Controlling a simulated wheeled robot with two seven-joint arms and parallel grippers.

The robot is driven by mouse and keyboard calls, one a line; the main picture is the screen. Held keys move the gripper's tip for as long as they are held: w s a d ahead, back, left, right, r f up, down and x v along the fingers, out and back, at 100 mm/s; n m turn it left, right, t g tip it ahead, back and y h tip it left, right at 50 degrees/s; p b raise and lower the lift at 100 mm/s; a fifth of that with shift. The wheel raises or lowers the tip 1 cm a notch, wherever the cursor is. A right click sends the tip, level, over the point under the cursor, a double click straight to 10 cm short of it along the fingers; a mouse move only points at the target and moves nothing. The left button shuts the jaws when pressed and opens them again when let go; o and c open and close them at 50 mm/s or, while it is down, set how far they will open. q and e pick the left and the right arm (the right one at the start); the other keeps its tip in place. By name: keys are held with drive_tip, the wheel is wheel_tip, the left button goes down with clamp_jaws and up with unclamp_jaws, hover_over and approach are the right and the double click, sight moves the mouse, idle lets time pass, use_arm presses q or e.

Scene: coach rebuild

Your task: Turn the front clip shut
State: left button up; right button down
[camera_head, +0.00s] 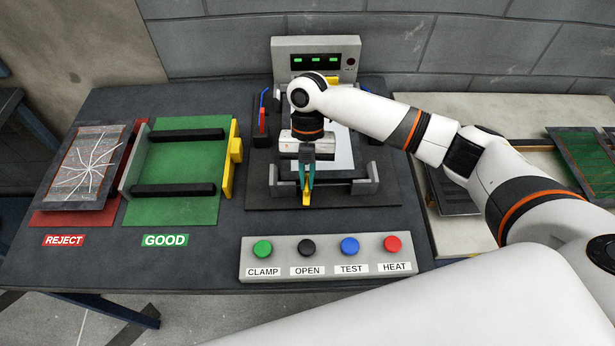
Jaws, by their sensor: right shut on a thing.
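My right gripper (306,196) reaches down over the front of the dark test fixture (350,199). Its teal fingers are shut on the front clip (306,184), a small yellow piece at the fixture's front edge. Much of the clip is hidden by the fingers, so its exact turn is hard to tell. A pale flat panel (343,150) lies in the fixture behind the gripper, partly covered by my wrist. My left gripper is not in view.
A button box (328,259) with CLAMP, OPEN, TEST and HEAT stands in front. A green GOOD rack (185,205) and a red REJECT tray (100,218) holding a cracked panel (88,165) are at left. A display unit (316,60) stands behind. A pale bench (480,105) is right.

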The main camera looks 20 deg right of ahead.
drive_tip(key=shift+n, duration=0.5)
drive_tip(key=c, duration=1.5)
unclamp_jaws()
drive_tip(key=b+v, duration=0.1)
drive_tip(key=v, duration=0.7)
drive_tip(key=b+v, duration=0.1)
drive_tip(key=v, duration=0.3)
drive_tip(key=shift+a+b, duration=0.25)
drive_tip(key=shift+b, duration=0.05)
drive_tip(key=shift+r, duration=0.15)
